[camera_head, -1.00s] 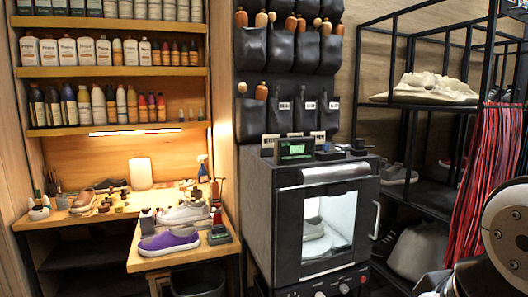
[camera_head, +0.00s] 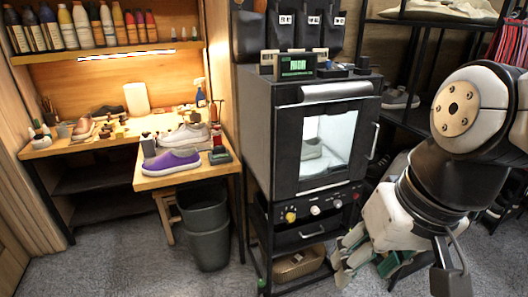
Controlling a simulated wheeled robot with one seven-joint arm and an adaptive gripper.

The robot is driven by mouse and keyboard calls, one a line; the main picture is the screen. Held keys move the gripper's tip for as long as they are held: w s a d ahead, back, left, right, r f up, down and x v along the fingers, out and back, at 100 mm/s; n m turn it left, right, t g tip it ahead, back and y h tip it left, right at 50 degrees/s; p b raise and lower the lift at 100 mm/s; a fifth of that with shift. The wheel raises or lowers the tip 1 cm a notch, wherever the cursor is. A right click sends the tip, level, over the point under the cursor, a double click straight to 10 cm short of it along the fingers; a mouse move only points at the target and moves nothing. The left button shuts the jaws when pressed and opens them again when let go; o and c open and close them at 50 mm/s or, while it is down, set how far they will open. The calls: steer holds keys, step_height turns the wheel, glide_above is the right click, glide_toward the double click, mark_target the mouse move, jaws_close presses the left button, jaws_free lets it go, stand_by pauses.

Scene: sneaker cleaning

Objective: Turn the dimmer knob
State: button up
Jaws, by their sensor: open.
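A row of control knobs sits on the front panel below the glass door of the black cabinet (camera_head: 284,110). It has a yellow knob (camera_head: 290,216) at the left and two pale knobs (camera_head: 315,210) further right. I see no readable label that tells which one is the dimmer knob. The lit chamber behind the glass holds a pale shoe (camera_head: 312,148). My arm shows at the right edge, in front of the rack and apart from the panel.
A small bench (camera_head: 150,184) with a purple shoe (camera_head: 171,162) stands left of the cabinet, with a grey bin (camera_head: 208,245) below. A black rack (camera_head: 400,118) stands behind my arm. Carpet in front is clear.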

steer(key=w+a+f+m+g+y+b, duration=0.4)
steer(key=w+a+f+m+y, duration=0.1)
steer(key=w+a+f+y, duration=0.45)
steer(key=w+f+m+t+y+b, duration=0.35)
steer(key=w+f+m, duration=0.4)
steer(key=w, duration=0.45)
steer(key=m+t+h+b, duration=0.7)
steer(key=m+t+h, duration=0.3)
steer(key=m+t, duration=0.85)
glide_toward(292, 219)
steer(key=w+m+g, duration=0.1)
steer(key=w, duration=0.1)
steer(key=w+a+r+m+g, duration=0.1)
steer(key=w, duration=0.2)
steer(key=w+r, duration=0.1)
steer(key=w, duration=0.2)
steer(key=shift+w+a+m+g, duration=0.25)
steer(key=shift+a+m+g, duration=0.1)
steer(key=shift+m+g, duration=0.05)
jaws_close()
